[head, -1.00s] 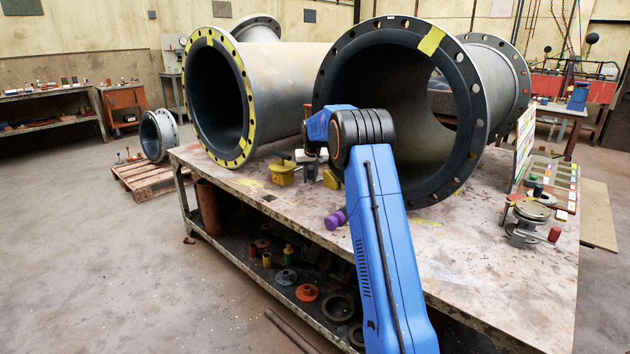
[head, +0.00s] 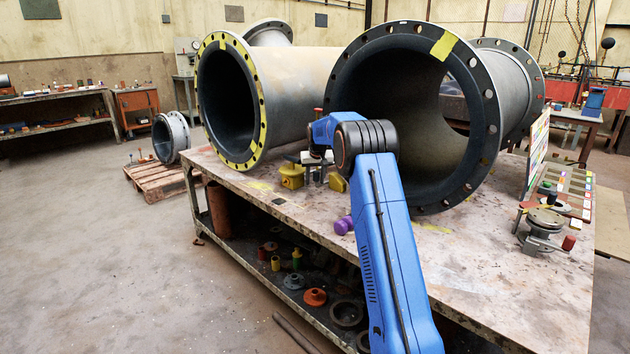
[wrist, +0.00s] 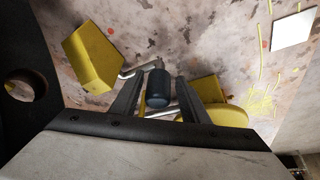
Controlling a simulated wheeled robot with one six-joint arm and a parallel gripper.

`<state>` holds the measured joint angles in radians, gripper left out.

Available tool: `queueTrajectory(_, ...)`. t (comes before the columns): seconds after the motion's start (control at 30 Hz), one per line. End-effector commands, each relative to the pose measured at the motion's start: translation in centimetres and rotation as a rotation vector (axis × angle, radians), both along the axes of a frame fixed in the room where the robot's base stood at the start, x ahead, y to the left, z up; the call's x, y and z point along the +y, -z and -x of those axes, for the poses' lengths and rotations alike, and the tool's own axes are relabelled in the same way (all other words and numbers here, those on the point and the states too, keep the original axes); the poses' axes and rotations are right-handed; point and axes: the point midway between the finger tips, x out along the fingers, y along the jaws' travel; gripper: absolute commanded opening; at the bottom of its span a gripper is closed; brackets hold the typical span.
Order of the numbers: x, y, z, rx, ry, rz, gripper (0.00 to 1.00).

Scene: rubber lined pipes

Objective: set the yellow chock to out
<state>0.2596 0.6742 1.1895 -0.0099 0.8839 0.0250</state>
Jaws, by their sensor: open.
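A yellow chock piece (head: 291,176) with a rounded base sits on the bench below the left pipe's near flange. A second, wedge-shaped yellow block (head: 337,182) sits just to its right. In the wrist view, the wedge (wrist: 92,57) is at upper left and the rounded yellow piece (wrist: 212,112) is at right, partly behind a finger. A dark knob (wrist: 158,88) with bright metal rods beside it shows between the fingers. My gripper (wrist: 153,85) is open, its fingers on either side of the knob; I cannot tell whether they touch it. In the head view my arm partly hides the gripper.
Two large flanged pipes, left (head: 262,100) and right (head: 492,110), lie over the bench (head: 470,270), close to my arm. A purple cylinder (head: 344,225) lies at the front edge. A metal clamp-like fitting (head: 543,228) stands at right.

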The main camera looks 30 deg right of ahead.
Motion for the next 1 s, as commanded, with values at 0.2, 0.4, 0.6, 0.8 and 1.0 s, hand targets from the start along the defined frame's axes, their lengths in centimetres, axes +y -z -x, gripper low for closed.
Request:
queueTrajectory(0.2,0.2,-2.3,0.9,-0.003,0.0,0.001,0.41)
queueTrajectory(0.4,0.7,-6.0,2.3,-0.003,0.0,0.001,0.41)
queueTrajectory(0.6,1.1,-9.7,3.8,-0.003,0.0,0.001,0.41)
queueTrajectory(0.8,1.5,-13.1,5.1,-0.003,0.0,0.001,0.41)
queueTrajectory(1.0,1.8,-15.2,6.0,-0.002,-0.001,0.001,0.41)
